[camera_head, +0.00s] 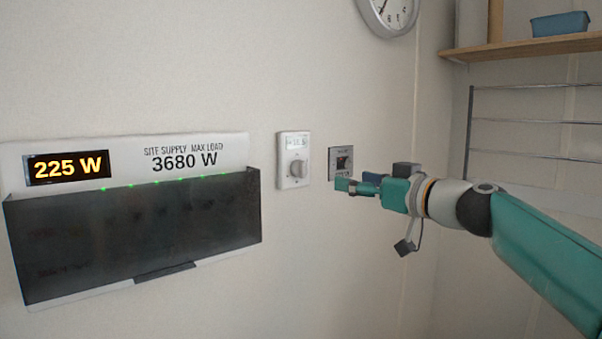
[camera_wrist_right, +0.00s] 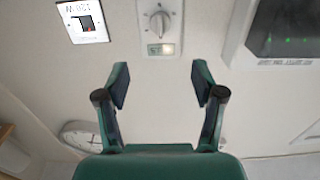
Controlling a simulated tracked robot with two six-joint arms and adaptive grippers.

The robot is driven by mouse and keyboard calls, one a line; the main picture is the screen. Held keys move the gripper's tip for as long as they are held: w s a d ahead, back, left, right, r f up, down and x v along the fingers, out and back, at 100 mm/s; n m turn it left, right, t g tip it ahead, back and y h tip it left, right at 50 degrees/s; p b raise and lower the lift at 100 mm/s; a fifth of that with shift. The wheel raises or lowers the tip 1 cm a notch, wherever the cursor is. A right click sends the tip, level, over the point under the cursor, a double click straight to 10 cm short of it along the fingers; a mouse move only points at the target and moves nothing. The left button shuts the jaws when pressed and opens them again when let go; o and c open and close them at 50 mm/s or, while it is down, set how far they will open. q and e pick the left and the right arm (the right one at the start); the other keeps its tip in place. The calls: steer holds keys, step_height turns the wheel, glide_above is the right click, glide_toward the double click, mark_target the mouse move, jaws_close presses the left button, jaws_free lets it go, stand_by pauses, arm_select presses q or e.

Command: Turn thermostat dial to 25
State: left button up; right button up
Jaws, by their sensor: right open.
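The white thermostat (camera_head: 293,146) is on the wall, with a small display at its top and a round grey dial (camera_head: 297,169) below; the display's digits are too small to read. The right wrist view is upside down and shows the thermostat (camera_wrist_right: 173,8) and its dial (camera_wrist_right: 159,22) at the top, beyond the fingers. My right gripper (camera_head: 354,184) is to the right of the thermostat in the head view, apart from the dial. In the wrist view the right gripper (camera_wrist_right: 161,84) has its fingers spread with nothing between them. My left gripper is not in view.
A switch panel (camera_head: 340,152) is on the wall just right of the thermostat, partly behind my right gripper. A dark-covered supply box (camera_head: 130,235) reading 225 W is at left. A clock (camera_head: 390,14), wooden shelf (camera_head: 530,46) and wire rack (camera_head: 535,122) are at upper right.

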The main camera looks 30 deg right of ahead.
mark_target(303, 171)
steer(key=w+p, duration=0.2)
steer(key=w, duration=0.2)
steer(key=w+p, duration=0.2)
steer(key=w, duration=0.3)
steer(key=w+a+p, duration=0.1)
steer(key=w+p, duration=0.1)
steer(key=w, duration=0.3)
steer(key=shift+w+r+p, duration=0.1)
steer(key=shift+w+p, duration=0.15)
steer(key=shift+p, duration=0.05)
steer(key=shift+w+a, duration=0.1)
steer(key=shift+w, duration=0.5)
steer(key=shift+f, duration=0.2)
steer(key=c, duration=1.1)
steer(key=shift+a, duration=0.3)
steer(key=shift+c, duration=0.2)
steer(key=shift+d+f, duration=0.1)
steer(key=shift+d, duration=0.2)
steer(key=shift+a, duration=0.1)
